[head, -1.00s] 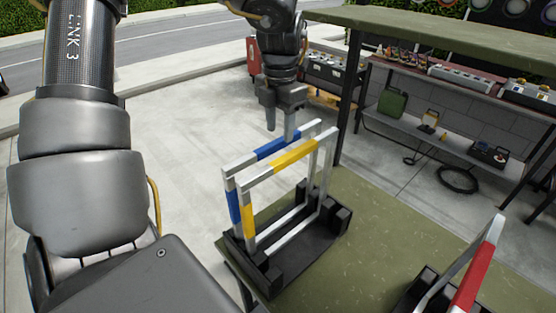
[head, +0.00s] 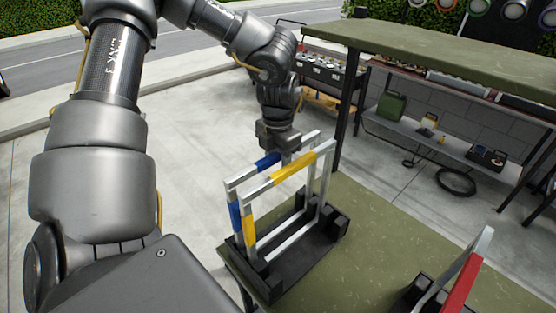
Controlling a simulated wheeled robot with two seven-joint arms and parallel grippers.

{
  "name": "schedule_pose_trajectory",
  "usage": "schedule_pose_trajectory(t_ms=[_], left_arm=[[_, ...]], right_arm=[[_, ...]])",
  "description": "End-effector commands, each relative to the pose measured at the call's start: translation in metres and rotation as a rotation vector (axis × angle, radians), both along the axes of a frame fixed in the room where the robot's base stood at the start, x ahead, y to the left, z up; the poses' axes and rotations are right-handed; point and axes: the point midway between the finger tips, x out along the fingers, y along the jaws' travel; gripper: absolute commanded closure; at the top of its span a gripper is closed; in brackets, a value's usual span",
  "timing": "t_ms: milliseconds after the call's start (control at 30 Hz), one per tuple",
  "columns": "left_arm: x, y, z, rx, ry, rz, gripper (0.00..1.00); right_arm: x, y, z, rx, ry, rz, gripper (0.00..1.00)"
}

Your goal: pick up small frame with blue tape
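The small silver frame with blue tape (head: 234,215) stands upright in a black stand at the centre, behind a similar frame with yellow tape (head: 291,172). Blue tape wraps part of its top bar and its near post. My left gripper (head: 284,156) points down at the blue-taped frame's top bar, just beyond the top blue tape. The fingers are mostly hidden by the bars, so their opening and any grip do not show. My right gripper is not in view.
The black stand (head: 290,272) sits on a green table (head: 385,225). Another frame with red tape (head: 463,288) stands at the lower right. A green-topped shelf unit (head: 430,45) with equipment is behind. Concrete floor is clear to the left of the table.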

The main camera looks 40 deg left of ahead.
Motion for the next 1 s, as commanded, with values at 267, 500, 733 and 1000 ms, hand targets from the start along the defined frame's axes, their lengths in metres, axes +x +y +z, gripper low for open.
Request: schedule_pose_trajectory(t_ms=[267, 500, 733, 1000], left_arm=[[0.0000, 0.0001, 0.0002, 0.000, 0.000, 0.000, 0.90], [0.0001, 0.0001, 0.0002, 0.001, 0.000, 0.000, 1.00], [0.0002, 0.0000, 0.0003, 0.000, 0.000, 0.000, 1.00], [0.0002, 0.0000, 0.0004, 0.000, 0.000, -0.001, 1.00]], right_arm=[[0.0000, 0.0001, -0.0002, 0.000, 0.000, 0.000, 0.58], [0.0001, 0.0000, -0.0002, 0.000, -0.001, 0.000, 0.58], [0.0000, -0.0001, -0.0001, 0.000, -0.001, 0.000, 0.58], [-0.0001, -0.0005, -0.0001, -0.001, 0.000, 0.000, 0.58]])
